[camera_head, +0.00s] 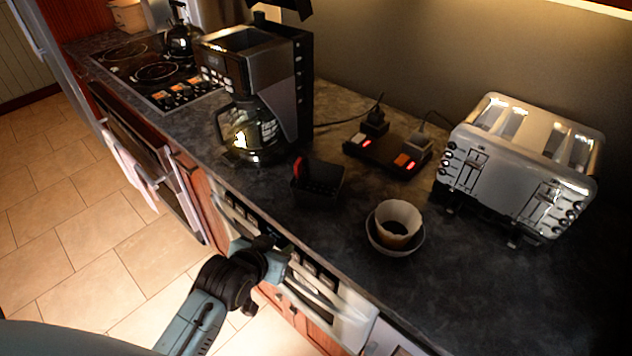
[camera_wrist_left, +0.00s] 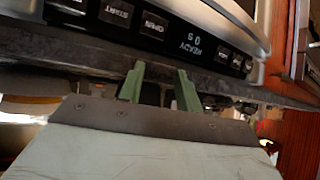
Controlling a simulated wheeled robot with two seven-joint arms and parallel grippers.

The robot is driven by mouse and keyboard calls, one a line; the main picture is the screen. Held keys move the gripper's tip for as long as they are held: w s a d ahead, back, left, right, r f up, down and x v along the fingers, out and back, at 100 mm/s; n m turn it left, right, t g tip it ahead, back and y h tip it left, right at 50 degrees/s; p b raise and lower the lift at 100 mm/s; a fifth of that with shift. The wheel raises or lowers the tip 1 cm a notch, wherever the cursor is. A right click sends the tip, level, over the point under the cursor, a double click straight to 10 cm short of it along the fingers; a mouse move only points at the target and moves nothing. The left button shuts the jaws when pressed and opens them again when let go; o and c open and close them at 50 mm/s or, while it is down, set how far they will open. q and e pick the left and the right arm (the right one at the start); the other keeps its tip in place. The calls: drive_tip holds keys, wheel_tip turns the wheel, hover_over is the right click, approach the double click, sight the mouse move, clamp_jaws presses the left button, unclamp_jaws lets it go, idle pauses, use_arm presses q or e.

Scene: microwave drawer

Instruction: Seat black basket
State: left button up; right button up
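The black basket (camera_head: 320,180) sits on the dark counter in front of the coffee maker, with a red part at its left end. The coffee maker (camera_head: 285,85) stands behind it, with a glass carafe (camera_head: 255,128) in its base. Its top looks open, with a black lid piece raised above. My left gripper (camera_head: 278,256) is low at the counter's front edge, by the microwave drawer's front panel, apart from the basket. In the left wrist view its two green fingers (camera_wrist_left: 159,88) are apart with nothing seen between them. My right gripper is not in view.
A bowl with a paper filter (camera_head: 398,222) stands right of the basket. A power strip (camera_head: 388,154) with lit red switches lies behind. A chrome toaster (camera_head: 520,165) is at the right. The microwave drawer panel (camera_wrist_left: 165,25) shows buttons. Counter around the basket is mostly clear.

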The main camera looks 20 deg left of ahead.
sight(295, 167)
use_arm(q)
drive_tip(key=w+a+r+t, duration=0.2)
drive_tip(key=w+r+t, duration=0.25)
drive_tip(key=r, duration=0.75)
drive_tip(key=shift+n+y, duration=0.3)
drive_tip(key=shift+n, duration=0.1)
drive_tip(key=x, duration=0.7)
drive_tip(key=shift+w+r, duration=0.1)
drive_tip(key=shift+w, duration=0.05)
drive_tip(key=shift+x, duration=3.2)
clamp_jaws()
